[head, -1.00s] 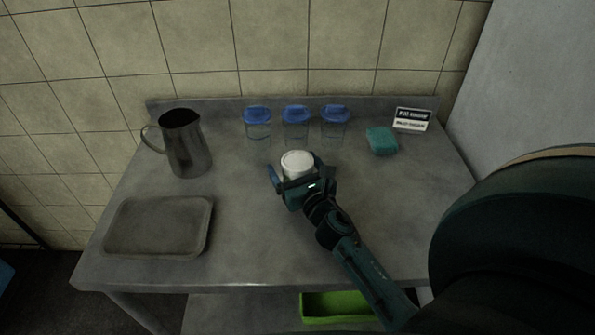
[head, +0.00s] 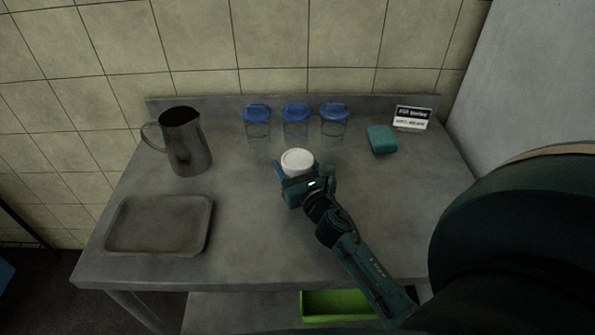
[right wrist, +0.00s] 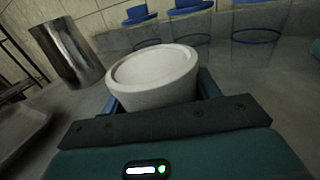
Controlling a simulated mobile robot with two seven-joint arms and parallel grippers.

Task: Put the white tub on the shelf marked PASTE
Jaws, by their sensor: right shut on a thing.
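The white tub (head: 297,160) is at the middle of the steel table, upright, with its round white top facing up. My right gripper (head: 297,178) is shut on the tub, its fingers on either side of it. In the right wrist view the tub (right wrist: 153,78) sits between the fingers of my right gripper (right wrist: 160,98), which hide its lower part. I cannot tell whether the tub touches the table. No shelf marked PASTE can be made out. My left gripper is not in view.
Three blue-lidded clear containers (head: 296,122) stand behind the tub. A metal jug (head: 186,145) and a shallow tray (head: 158,246) are on the left. A teal sponge-like block (head: 381,139) and a small sign (head: 411,118) are at the back right. A green bin (head: 345,303) is below the tabletop.

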